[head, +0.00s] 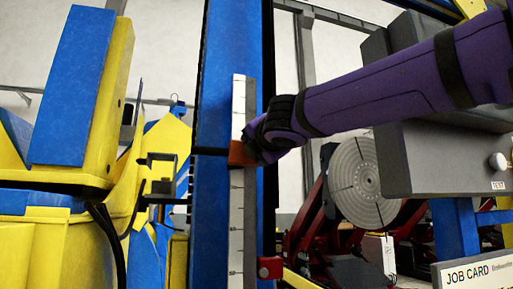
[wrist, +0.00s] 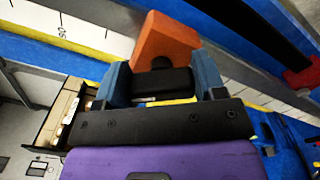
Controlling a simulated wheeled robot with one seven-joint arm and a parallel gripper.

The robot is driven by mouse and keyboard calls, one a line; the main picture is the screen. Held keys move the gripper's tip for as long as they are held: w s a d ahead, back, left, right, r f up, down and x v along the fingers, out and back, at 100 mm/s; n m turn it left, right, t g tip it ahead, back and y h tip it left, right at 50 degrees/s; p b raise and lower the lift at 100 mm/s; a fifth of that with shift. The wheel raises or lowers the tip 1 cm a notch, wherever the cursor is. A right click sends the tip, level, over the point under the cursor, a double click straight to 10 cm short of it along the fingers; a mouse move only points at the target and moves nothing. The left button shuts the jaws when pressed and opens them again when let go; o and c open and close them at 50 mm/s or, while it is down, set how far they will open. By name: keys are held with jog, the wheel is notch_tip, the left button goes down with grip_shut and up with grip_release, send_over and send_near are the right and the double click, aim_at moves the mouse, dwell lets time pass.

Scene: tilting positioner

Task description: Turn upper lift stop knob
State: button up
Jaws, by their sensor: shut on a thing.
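The upper lift stop is an orange block (wrist: 165,40) on a marked scale rail. In the head view the upper stop (head: 238,153) shows only in part, behind my gripper. A dark knob (wrist: 162,82) sticks out of the block towards my wrist camera. My gripper (wrist: 162,76) has its two blue-grey fingers on either side of this knob and is shut on it. In the head view my gripper (head: 251,147) is at the rail, with the knob hidden by the dark fingers and wrist.
The scale rail (head: 236,225) runs down a blue column (head: 210,215). A lower red stop (head: 270,267) sits further down. A grey box (head: 450,155) marked TEST and a round grey plate (head: 366,182) stand to the right. Yellow and blue machinery (head: 95,100) fills the left.

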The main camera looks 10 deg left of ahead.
jog(key=m, duration=0.3)
jog(key=shift+f+m, duration=0.15)
jog(key=shift+m, duration=0.25)
jog(key=m, duration=0.3)
jog(key=shift+d+f+m, duration=0.1)
jog(key=shift+f+m, duration=0.05)
jog(key=shift+m, duration=0.15)
jog(key=m, duration=0.5)
jog(key=shift+f+m, duration=0.2)
jog(key=shift+m, duration=0.1)
jog(key=o, duration=0.9)
jog(key=v, duration=1)
jog(key=shift+s+d, duration=0.1)
jog(key=shift+s, duration=0.25)
